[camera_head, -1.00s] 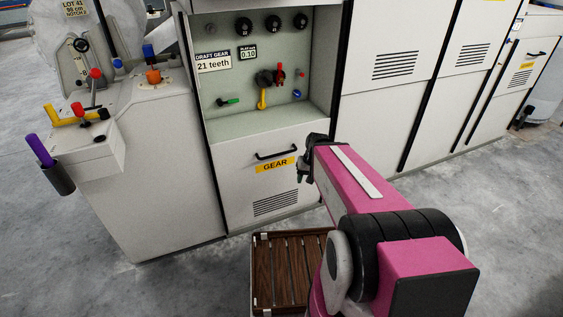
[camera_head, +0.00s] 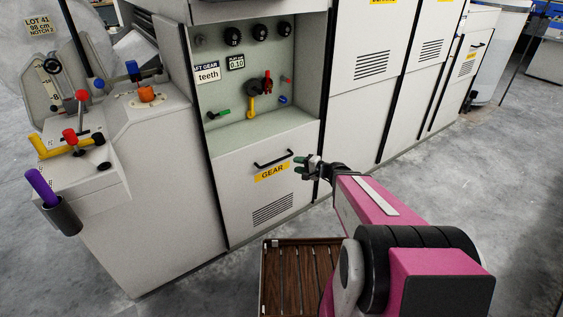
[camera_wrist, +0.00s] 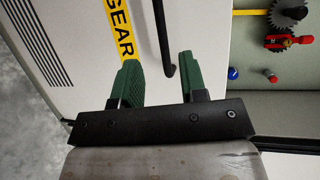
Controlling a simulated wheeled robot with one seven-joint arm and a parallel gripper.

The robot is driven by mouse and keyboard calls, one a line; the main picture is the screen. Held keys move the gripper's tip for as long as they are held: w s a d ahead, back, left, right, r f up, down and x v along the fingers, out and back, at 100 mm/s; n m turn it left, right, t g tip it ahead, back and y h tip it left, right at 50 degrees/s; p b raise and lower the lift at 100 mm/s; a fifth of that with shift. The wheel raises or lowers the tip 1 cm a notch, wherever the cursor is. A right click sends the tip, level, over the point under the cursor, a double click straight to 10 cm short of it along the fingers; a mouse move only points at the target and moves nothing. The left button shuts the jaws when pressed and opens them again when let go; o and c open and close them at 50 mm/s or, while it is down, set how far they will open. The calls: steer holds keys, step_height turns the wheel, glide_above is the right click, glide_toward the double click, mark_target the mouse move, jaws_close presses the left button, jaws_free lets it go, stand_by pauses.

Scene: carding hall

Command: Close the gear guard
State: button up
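The gear guard (camera_head: 240,184) is a pale front panel with a yellow GEAR label (camera_head: 272,172), a black bar handle (camera_head: 273,158) and vent slots. It sits below an open recess (camera_head: 262,132) holding gears and knobs. My gripper (camera_head: 299,165) is just right of the handle, its green fingers pointing left toward the panel. In the wrist view my gripper (camera_wrist: 158,62) is open, and the handle (camera_wrist: 162,38) appears between the two fingers with its near end by the right one. No finger is closed on it. Whether they touch it I cannot tell.
A control console with levers (camera_head: 75,140) and a purple-handled tool in a cup (camera_head: 62,214) stands at left. A slatted wooden crate (camera_head: 266,285) is on the floor below my arm. Closed cabinets (camera_head: 365,110) run right. Open floor lies at right.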

mark_target(279, 159)
steer(key=x, duration=1)
steer(key=shift+w+a, duration=0.25)
steer(key=shift+a, duration=0.05)
jaws_close()
